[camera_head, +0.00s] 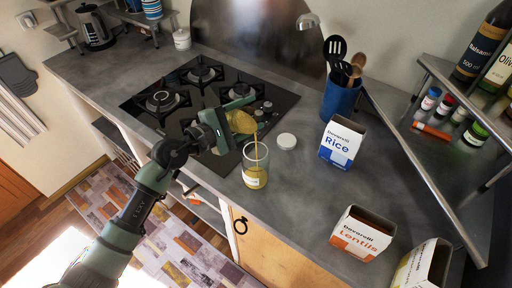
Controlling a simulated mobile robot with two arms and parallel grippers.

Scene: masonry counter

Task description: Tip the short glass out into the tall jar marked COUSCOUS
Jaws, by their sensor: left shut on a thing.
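The short glass (243,123) is held tilted above the counter with yellowish contents in it. A thin yellowish stream falls from it into the tall clear jar (256,160) just below. The jar stands upright near the counter's front edge, with some yellowish fill at the bottom and a white label too small to read. My left gripper (230,118) is shut on the short glass, above and slightly left of the jar. My right gripper is not in view.
A white lid (286,141) lies right of the jar. A Rice box (341,142) and a Lentils box (361,236) stand to the right. The black hob (205,95) is behind my gripper. A blue utensil pot (340,100) stands at the back. Counter between jar and boxes is clear.

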